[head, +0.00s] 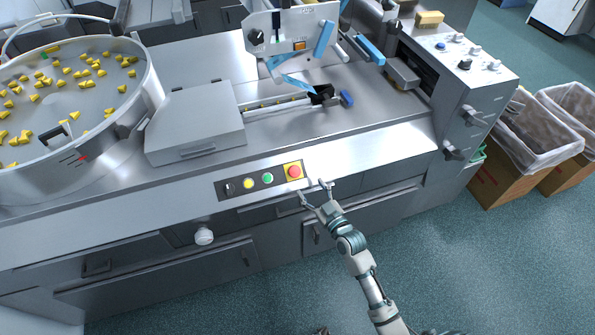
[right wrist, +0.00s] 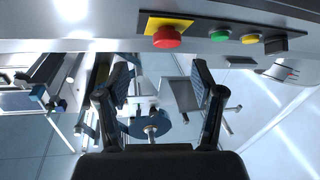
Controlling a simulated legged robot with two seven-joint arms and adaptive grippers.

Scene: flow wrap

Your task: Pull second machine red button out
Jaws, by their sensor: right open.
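The red button (head: 293,171) sits on a yellow square plate at the right end of a dark control panel (head: 222,189) on the machine's front face. In the right wrist view the red button (right wrist: 167,37) shows near the top, above and between the gripper's fingers. My right gripper (head: 313,190) is open and empty, just below and to the right of the button in the head view, apart from it. Its two fingers (right wrist: 152,85) are spread in the right wrist view. My left gripper is not in view.
A green button (head: 267,178), a yellow button (head: 248,183) and a black switch (head: 229,187) are left of the red one. A round bowl (head: 137,91) with yellow pieces stands at left. Cardboard bins (head: 502,187) stand at right. The floor in front is clear.

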